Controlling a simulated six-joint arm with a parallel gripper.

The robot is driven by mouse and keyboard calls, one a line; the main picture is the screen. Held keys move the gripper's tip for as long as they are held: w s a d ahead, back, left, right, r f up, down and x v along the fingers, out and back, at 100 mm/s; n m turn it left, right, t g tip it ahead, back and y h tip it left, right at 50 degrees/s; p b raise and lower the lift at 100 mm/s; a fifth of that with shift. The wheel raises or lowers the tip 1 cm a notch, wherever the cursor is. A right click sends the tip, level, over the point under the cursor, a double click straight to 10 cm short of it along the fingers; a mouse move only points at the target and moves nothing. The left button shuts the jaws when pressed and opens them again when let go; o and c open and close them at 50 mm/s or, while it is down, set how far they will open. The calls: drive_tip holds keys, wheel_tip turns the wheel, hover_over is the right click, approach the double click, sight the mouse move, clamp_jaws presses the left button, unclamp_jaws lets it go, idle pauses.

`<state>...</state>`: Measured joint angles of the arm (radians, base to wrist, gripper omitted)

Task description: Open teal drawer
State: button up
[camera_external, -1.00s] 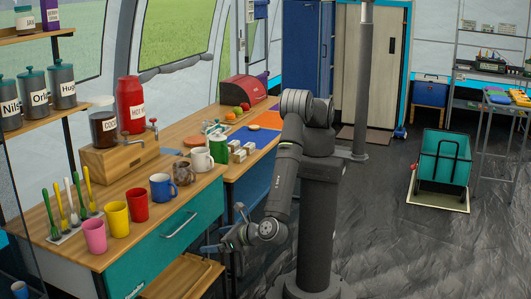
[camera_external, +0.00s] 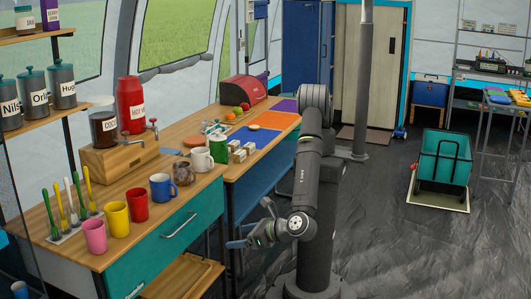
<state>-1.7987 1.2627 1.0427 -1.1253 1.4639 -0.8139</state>
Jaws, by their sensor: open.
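The teal drawer (camera_external: 148,256) is in the front of the wooden counter at the lower left and looks shut. Its silver bar handle (camera_external: 178,225) slants across the upper part of the drawer front. My gripper (camera_external: 233,240) is to the right of the handle and apart from it. Its fingers are open and empty, and they point left toward the counter. The handle and most of the drawer front are unobstructed.
Several mugs (camera_external: 117,219) stand along the counter edge above the drawer. A wooden tray (camera_external: 185,275) sits on a shelf below. A second counter with a blue mat (camera_external: 251,136) adjoins behind.

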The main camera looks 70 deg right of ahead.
drive_tip(key=shift+w+d, duration=0.1)
drive_tip(key=c, duration=1.1)
drive_tip(key=w+d+n, duration=0.2)
drive_tip(key=n, duration=0.1)
drive_tip(key=w+d+f+n+t+y, duration=0.1)
drive_tip(key=w+d+n, duration=0.1)
drive_tip(key=n, duration=0.1)
drive_tip(key=w+d+n+t+y, duration=0.1)
drive_tip(key=w+d+n, duration=0.1)
drive_tip(key=w+n, duration=0.1)
drive_tip(key=shift+d+f+n, duration=0.1)
drive_tip(key=shift+f+n, duration=0.3)
drive_tip(key=shift+c, duration=1)
drive_tip(key=n+y, duration=0.4)
drive_tip(key=n, duration=0.8)
approach(183, 225)
drive_tip(key=shift+g, duration=0.4)
drive_tip(key=x, duration=1)
drive_tip(key=shift+w+d, duration=0.25)
drive_tip(key=shift+d, duration=0.1)
drive_tip(key=shift+c, duration=0.5)
clamp_jaws()
